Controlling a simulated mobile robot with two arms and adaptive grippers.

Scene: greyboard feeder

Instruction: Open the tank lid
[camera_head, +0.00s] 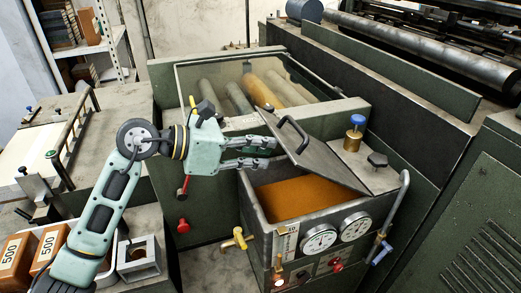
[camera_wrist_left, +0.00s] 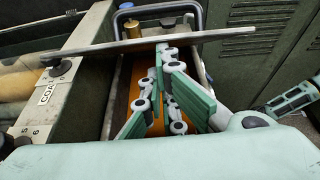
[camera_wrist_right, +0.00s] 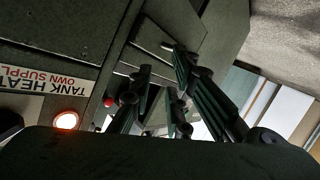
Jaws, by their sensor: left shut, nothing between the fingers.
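The tank lid (camera_head: 322,158) is a grey plate with a dark bar handle (camera_head: 291,136). It stands tilted over the tank (camera_head: 262,224), which is partly open and shows orange-brown contents (camera_head: 300,194). In the left wrist view the lid (camera_wrist_left: 215,35) shows nearly edge-on as a thin grey strip. My left gripper (camera_head: 272,153) is shut and empty, its fingertips close to the lid's left edge. I cannot tell whether they touch it. My right gripper (camera_wrist_right: 162,65) shows only in its wrist view, fingers apart and empty, near a dark green panel.
Gauges (camera_head: 319,239), a yellow valve (camera_head: 240,238) and a blue-handled valve (camera_head: 381,252) stick out at the tank's front. A brass fitting with a blue knob (camera_head: 354,134) stands behind the lid. A glazed roller compartment (camera_head: 245,85) lies behind. A red lamp (camera_wrist_right: 66,121) glows near the right gripper.

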